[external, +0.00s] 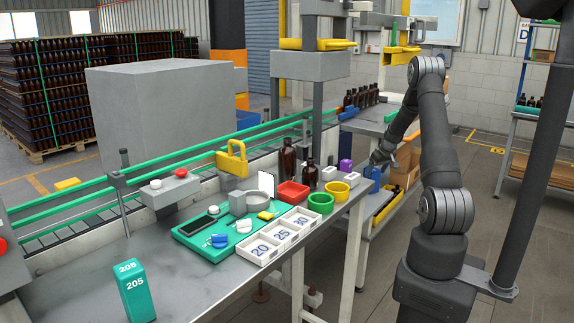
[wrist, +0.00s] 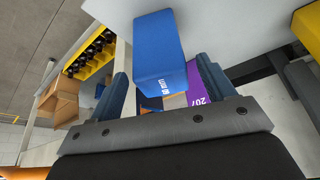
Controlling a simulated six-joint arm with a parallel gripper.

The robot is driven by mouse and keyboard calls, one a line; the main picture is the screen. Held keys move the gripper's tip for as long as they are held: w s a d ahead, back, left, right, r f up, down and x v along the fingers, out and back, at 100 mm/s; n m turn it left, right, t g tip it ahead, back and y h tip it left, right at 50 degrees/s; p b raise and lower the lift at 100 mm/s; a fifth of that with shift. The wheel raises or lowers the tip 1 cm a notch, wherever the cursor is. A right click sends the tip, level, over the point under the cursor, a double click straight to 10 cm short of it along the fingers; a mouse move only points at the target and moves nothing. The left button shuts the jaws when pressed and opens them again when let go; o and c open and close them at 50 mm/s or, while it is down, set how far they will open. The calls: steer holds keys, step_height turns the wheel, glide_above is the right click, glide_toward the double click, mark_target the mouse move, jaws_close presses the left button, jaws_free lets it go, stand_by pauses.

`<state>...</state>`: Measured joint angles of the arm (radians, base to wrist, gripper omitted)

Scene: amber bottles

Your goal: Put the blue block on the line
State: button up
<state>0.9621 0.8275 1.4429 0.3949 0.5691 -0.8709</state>
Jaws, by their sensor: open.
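The blue block (wrist: 158,50) fills the upper middle of the wrist view, with white lettering on its near end. My gripper (wrist: 168,85) is open, with one finger on each side of the block's near end; I cannot tell whether either finger touches it. In the external view my gripper (external: 383,155) is at the far right end of the bench, just above a blue shape (external: 371,176) that appears to be the block. The line (external: 75,241) is a roller conveyor between green rails, running along the back of the bench.
A purple block (wrist: 207,92) marked 207 is close beside the right finger. A green block (external: 135,290) marked 205 stands on the near bench. A yellow crate (external: 388,207) sits lower.

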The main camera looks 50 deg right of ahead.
mark_target(373, 178)
steer(key=v, duration=0.7)
steer(key=shift+d+f, duration=0.1)
steer(key=shift+f, duration=0.15)
steer(key=x, duration=1.1)
steer(key=shift+w+f, duration=0.15)
steer(key=shift+f, duration=0.1)
steer(key=shift+w+d+r, duration=0.1)
steer(key=shift+r, duration=1.5)
